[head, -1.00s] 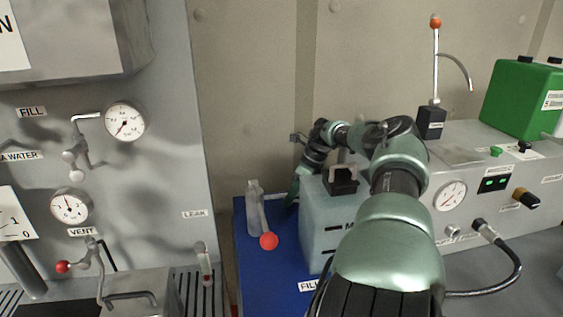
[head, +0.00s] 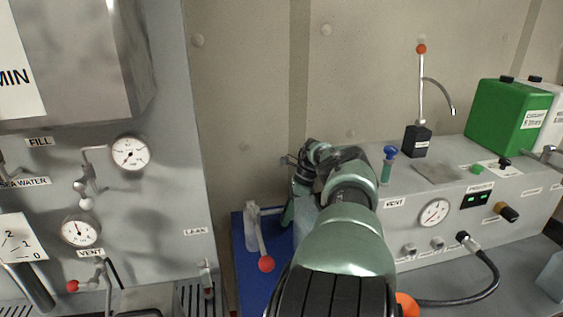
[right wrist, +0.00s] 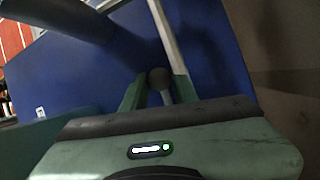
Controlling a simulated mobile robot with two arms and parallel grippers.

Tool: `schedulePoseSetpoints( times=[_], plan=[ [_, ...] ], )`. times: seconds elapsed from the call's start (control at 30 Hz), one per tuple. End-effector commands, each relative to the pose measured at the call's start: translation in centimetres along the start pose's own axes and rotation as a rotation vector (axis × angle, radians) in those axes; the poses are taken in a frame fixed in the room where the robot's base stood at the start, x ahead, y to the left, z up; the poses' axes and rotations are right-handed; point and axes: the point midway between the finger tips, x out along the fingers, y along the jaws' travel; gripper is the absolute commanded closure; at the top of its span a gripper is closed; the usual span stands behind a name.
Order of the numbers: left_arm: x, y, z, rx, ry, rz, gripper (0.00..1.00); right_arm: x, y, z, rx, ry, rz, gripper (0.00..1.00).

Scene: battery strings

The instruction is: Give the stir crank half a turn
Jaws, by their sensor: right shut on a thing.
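In the right wrist view, my right gripper (right wrist: 160,92) has its green fingers shut on a dark round knob (right wrist: 159,77), which looks like the stir crank's handle. A pale rod (right wrist: 166,30) runs up behind the knob. In the head view, my right gripper (head: 288,212) is low at the left of my arm, beside a pale tank (head: 303,212). My arm hides most of the tank and the crank there, so the crank's angle cannot be told. My left gripper is not in view.
A blue base (head: 242,285) lies under the tank. A grey panel with gauges (head: 81,231) fills the left. A grey console with a gauge (head: 434,213) and black hose (head: 485,285) is at right.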

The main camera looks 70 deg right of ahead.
Motion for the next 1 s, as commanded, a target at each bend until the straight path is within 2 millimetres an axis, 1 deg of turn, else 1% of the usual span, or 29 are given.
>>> schedulePoseSetpoints(
  times=[0.3,0.33,0.4,0.67,0.77,0.87,1.0],
  plan=[
    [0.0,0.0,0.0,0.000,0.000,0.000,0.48,-0.1,0.0,0.0,-0.001,0.001,-0.001,1.00],
    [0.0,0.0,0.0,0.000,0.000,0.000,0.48,-0.1,0.0,0.0,-0.001,0.001,-0.002,0.66],
    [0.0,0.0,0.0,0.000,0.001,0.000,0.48,-0.1,0.0,0.0,0.000,0.001,-0.001,0.50],
    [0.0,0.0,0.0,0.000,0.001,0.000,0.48,-0.1,0.0,0.0,0.000,0.001,0.000,0.50],
    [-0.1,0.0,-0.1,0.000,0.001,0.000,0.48,-0.5,0.0,0.0,0.000,0.002,-0.001,0.50],
    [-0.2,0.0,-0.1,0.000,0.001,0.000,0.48,-1.7,-0.1,-0.1,0.001,0.005,-0.002,0.50],
    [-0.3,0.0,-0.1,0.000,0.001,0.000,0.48,-4.1,-0.1,-0.1,0.001,0.004,-0.004,0.50]
  ],
)
